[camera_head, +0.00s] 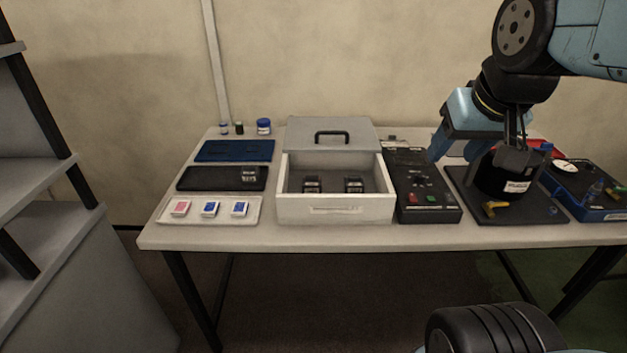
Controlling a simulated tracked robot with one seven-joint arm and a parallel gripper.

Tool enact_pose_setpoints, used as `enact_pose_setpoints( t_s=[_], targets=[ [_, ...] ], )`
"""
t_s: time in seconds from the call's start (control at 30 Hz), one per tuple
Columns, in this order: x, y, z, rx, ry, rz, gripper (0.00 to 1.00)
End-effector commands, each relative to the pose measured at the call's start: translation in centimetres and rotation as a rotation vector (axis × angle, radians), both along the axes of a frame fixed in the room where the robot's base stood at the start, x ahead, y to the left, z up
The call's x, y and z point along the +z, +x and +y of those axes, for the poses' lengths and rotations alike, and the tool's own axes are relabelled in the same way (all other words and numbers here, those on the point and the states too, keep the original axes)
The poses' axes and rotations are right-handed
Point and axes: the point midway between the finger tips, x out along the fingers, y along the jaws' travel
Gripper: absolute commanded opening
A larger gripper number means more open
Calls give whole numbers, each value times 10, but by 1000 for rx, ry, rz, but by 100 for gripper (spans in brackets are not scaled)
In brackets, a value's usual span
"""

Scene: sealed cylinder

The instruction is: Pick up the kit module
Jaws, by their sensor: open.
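I cannot tell for sure which thing is the kit module. A small dark block with pale lettering (249,174) lies at the right end of a black tray (208,180). Two other small black blocks, a left one (312,184) and a right one (354,184), stand inside the open white box (336,208). My gripper (482,144) is open at the right of the table, by the labelled black cylinder (515,186). It is well apart from the blocks. The arm and cylinder partly hide its fingers.
A grey lid with a handle (332,124) is behind the box. A black control panel (426,190) stands between box and cylinder. A pale tray (196,217) holds three small cards. A blue tray (235,151) lies behind; a blue instrument case (597,213) is far right.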

Motion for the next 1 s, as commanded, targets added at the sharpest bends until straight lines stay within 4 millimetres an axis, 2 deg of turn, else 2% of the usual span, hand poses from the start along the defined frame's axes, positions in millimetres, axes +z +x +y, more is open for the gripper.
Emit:
enact_pose_setpoints(
  t_s=[0.07, 0.17, 0.6, 1.0],
  targets=[
    [-3, 5, 5, -8, 27, 18, 62],
    [-10, 16, 29, -29, 100, 59, 71],
    [-50, 96, 107, -266, 592, 329, 71],
    [-94, 186, 157, -602, 1012, 554, 71]
  ],
)
